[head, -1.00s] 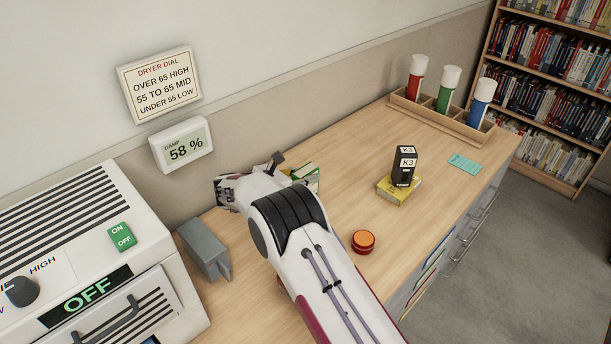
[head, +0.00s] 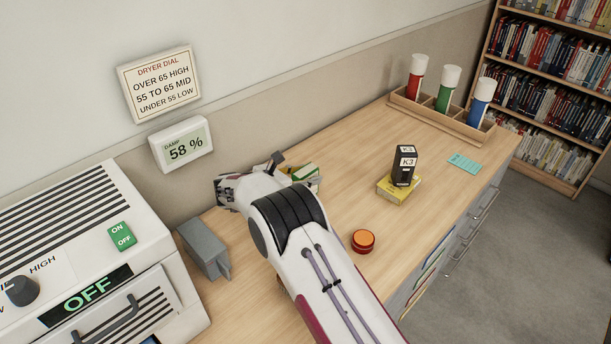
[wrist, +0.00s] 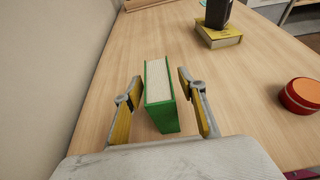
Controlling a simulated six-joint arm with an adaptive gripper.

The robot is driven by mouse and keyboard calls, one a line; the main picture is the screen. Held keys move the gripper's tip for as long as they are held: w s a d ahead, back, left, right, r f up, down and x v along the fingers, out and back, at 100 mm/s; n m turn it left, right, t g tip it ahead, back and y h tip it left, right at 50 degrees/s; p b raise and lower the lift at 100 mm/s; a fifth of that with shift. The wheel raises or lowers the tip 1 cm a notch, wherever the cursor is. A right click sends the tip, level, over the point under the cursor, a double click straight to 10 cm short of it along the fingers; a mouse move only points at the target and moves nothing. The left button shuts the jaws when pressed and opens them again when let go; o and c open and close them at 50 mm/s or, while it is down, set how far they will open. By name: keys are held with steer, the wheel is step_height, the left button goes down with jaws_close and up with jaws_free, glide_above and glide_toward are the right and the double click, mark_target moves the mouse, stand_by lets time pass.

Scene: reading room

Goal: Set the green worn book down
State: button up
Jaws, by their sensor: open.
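The green book (wrist: 165,115) stands between the two fingers of my gripper (wrist: 161,105) in the wrist view, its pale page edges facing up. A gap shows on each side of the book, so the fingers are open and not gripping it. The book appears to rest on the wooden counter, though its lower end is partly hidden. In the head view the green book (head: 306,172) shows only in part behind my arm. My gripper's fingers are mostly hidden there.
A yellow book (head: 398,189) with a black K3 block (head: 404,165) on it lies to the right. An orange-red round button (head: 363,241) is nearer the front. A grey metal bookend-like block (head: 204,249) stands left, beside the dryer (head: 90,250). A wooden rack (head: 440,118) holds coloured tubes.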

steer(key=v, duration=1.2)
steer(key=shift+r, duration=0.1)
stand_by(0.6)
